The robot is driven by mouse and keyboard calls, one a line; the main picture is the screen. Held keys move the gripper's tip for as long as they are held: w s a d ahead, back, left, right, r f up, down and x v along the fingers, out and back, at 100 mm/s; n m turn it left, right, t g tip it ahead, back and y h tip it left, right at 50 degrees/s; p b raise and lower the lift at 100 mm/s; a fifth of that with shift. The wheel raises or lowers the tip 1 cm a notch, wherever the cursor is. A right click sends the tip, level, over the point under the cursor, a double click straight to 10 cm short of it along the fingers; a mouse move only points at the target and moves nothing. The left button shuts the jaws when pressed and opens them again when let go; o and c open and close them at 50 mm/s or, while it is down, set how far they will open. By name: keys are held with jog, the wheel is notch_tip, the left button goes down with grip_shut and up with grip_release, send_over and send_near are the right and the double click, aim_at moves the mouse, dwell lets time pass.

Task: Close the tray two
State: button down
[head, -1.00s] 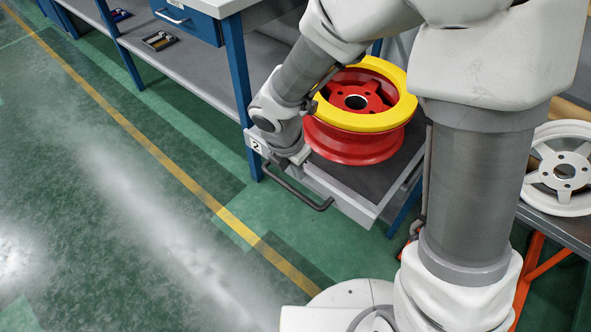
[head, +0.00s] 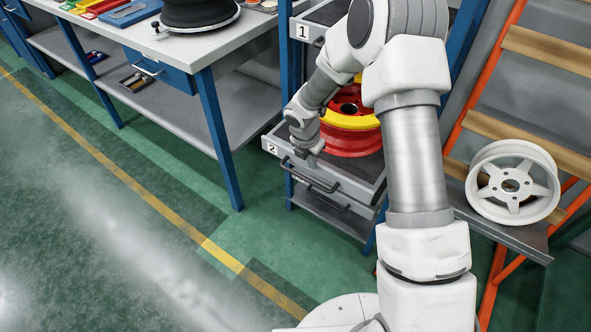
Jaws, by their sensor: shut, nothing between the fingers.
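Tray two (head: 350,186) is a grey drawer with a "2" label at its front left and a dark bar handle (head: 309,178) on its front. My gripper (head: 309,160) is shut and empty, at the top of the tray's front panel near the label and just above the handle. I cannot tell whether it touches the panel.
A blue workbench (head: 215,50) stands left. A white wheel rim (head: 512,182) rests on an orange-framed rack at right. The green floor in front is clear.

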jog(key=w+d+p, duration=0.1)
jog(key=w+d, duration=0.2)
jog(key=w, duration=0.1)
jog(key=w+d+p, duration=0.1)
jog(key=w+d, duration=0.2)
jog(key=w, duration=0.1)
jog(key=w+d+p, duration=0.2)
jog(key=w+d, duration=0.1)
jog(key=w, duration=0.1)
jog(key=shift+w+d, duration=0.2)
jog(key=shift+d, duration=0.05)
jog(key=shift+w+d, duration=0.25)
jog(key=shift+w, duration=0.05)
jog(key=shift+r, duration=0.1)
jog(key=s+a+b, duration=0.6)
jog(key=s+a, duration=0.3)
jog(key=s, duration=0.3)
jog(key=s+a+b, duration=0.6)
jog(key=s+a, duration=0.3)
jog(key=s, duration=0.3)
jog(key=shift+a+b, duration=0.3)
jog(key=shift+a, duration=0.1)
